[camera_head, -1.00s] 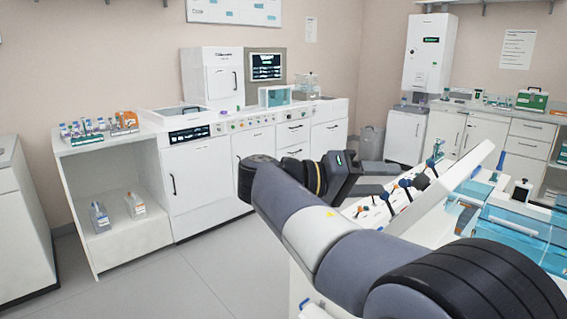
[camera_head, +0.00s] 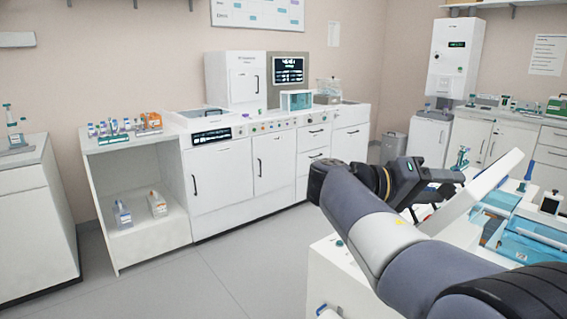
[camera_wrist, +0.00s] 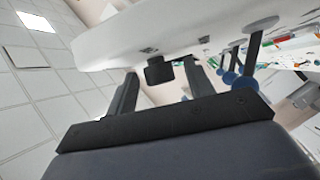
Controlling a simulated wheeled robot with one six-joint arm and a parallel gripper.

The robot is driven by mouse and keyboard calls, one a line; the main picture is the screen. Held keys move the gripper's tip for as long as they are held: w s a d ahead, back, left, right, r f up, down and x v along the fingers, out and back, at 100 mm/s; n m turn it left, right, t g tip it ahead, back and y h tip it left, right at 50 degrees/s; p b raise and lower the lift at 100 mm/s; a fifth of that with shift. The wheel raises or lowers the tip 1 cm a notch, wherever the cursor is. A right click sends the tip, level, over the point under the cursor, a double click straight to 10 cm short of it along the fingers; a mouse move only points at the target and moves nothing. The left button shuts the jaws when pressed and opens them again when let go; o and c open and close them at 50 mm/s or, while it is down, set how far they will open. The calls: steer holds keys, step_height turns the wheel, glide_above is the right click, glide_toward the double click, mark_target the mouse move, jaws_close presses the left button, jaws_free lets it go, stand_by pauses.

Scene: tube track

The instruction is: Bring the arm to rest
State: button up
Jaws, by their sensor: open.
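My arm reaches in from the lower right in the head view, with its dark gripper (camera_head: 443,190) held above the white bench at the right. The gripper is beside the slanted white panel (camera_head: 478,195); whether they touch cannot be told. In the wrist view my gripper (camera_wrist: 163,78) has its two dark fingers apart. A small dark block (camera_wrist: 158,73) shows between them, beyond the tips, against a large white surface (camera_wrist: 180,35). I see nothing held.
Blue trays (camera_head: 530,230) and instruments stand on the bench at the right. A white counter (camera_head: 225,175) with machines runs along the back wall. An open shelf unit (camera_head: 135,235) holds racks of tubes and bottles. The grey floor (camera_head: 215,275) is clear at the front left.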

steer(key=shift+f, duration=0.15)
